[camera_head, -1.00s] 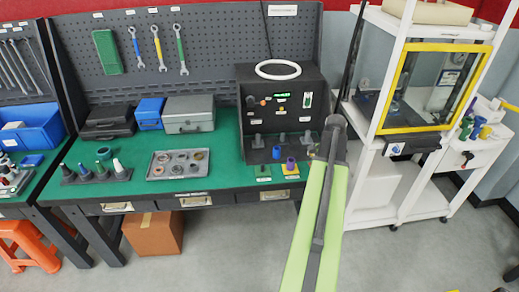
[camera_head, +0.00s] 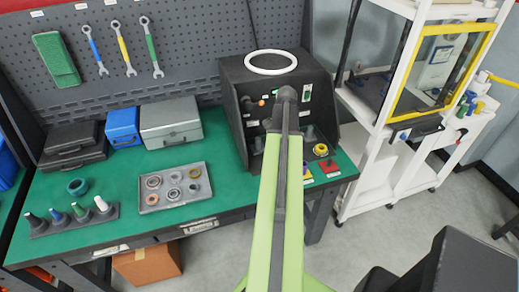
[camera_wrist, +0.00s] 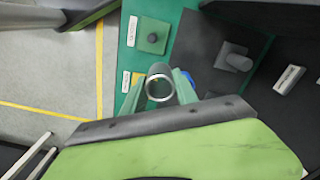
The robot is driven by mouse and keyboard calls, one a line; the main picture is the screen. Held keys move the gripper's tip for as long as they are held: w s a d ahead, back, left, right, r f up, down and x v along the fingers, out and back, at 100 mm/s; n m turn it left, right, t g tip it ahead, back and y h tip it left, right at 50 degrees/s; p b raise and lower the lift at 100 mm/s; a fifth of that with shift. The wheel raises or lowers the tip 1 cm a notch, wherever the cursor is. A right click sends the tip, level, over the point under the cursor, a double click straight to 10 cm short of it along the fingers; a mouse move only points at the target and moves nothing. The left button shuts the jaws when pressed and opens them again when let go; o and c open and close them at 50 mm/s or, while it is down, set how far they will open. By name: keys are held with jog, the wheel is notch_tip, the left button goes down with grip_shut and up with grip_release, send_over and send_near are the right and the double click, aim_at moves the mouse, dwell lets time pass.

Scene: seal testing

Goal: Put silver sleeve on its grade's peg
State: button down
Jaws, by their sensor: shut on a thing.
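My gripper (camera_wrist: 158,92) shows in the wrist view with green fingers shut on the silver sleeve (camera_wrist: 159,84), a short open tube. The sleeve's round end faces the camera. A green square plate with a short dark peg (camera_wrist: 153,33) lies just beyond it, apart from the sleeve. A blue patch shows partly behind the right finger. A grey block with a peg (camera_wrist: 236,58) stands to the right. In the head view my arm reaches to the black test box (camera_head: 285,82) and hides the gripper and sleeve. A red plate (camera_head: 327,168) lies right of the arm.
A yellow-topped piece (camera_head: 321,150) stands by the box. A white shelf cart (camera_head: 385,150) is at right.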

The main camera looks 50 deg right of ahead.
jog(key=shift+w, duration=0.25)
jog(key=shift+m, duration=0.5)
jog(key=a, duration=0.1)
jog(key=a+f+b, duration=0.1)
jog(key=a, duration=0.1)
jog(key=a+f+b, duration=0.1)
jog(key=a, duration=0.1)
notch_tip(320, 180, down, 4)
jog(key=b, duration=0.4)
jog(key=shift+s+r, duration=0.1)
jog(key=shift+a, duration=0.1)
jog(key=shift+f+b, duration=0.95)
jog(key=shift+f, duration=0.05)
jog(key=shift+f, duration=0.15)
jog(key=c, duration=0.9)
grip_release()
